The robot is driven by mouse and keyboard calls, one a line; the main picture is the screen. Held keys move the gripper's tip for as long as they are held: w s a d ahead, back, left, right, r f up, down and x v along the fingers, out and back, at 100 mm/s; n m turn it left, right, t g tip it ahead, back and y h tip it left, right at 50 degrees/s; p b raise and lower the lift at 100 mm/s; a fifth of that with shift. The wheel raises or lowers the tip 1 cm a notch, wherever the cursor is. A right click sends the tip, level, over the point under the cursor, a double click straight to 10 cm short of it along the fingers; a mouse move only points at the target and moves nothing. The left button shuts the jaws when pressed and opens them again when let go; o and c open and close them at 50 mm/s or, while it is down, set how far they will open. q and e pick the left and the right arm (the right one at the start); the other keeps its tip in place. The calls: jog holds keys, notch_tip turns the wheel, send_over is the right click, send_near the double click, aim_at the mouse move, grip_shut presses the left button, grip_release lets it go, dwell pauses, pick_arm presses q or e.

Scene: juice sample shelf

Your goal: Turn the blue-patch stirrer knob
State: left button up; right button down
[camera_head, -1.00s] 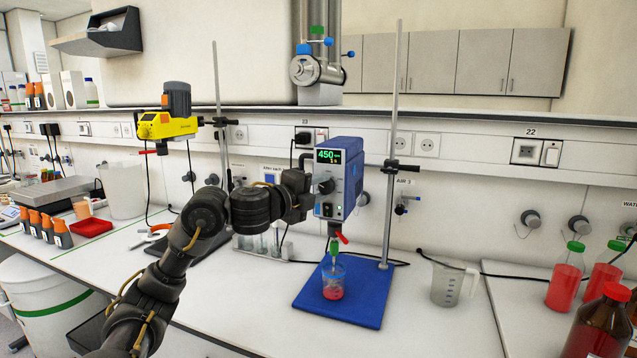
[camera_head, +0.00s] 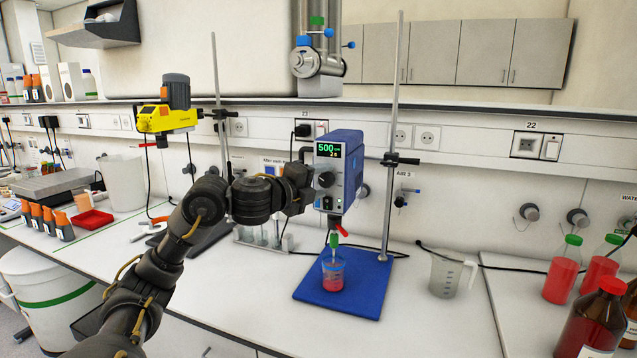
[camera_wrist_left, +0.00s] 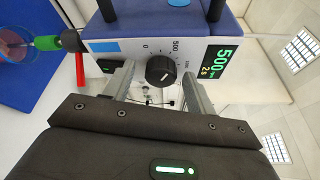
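The blue stirrer (camera_head: 347,165) hangs on a stand at the centre. Its green display (camera_head: 328,149) reads 500 and also shows in the left wrist view (camera_wrist_left: 222,60). The black knob (camera_wrist_left: 161,71) sits on its pale front panel, with a blue patch (camera_wrist_left: 104,46) on the same panel. In the head view the knob (camera_head: 326,179) is just right of my left gripper (camera_head: 306,187). In the left wrist view my left gripper (camera_wrist_left: 159,72) is open, one finger on each side of the knob with visible gaps. My right gripper is out of view.
A beaker of red liquid (camera_head: 333,276) stands under the stirrer on the blue base plate (camera_head: 350,300). A yellow stirrer (camera_head: 167,118) hangs at left. A clear jug (camera_head: 447,276) and red bottles (camera_head: 562,270) stand at right. Bare bench lies in front.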

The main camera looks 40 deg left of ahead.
pick_arm(q)
jog(key=s+b, duration=0.4)
jog(key=s, duration=0.6)
jog(key=shift+s+r, duration=0.3)
jog(key=shift+s, duration=0.1)
jog(key=shift+a, duration=0.15)
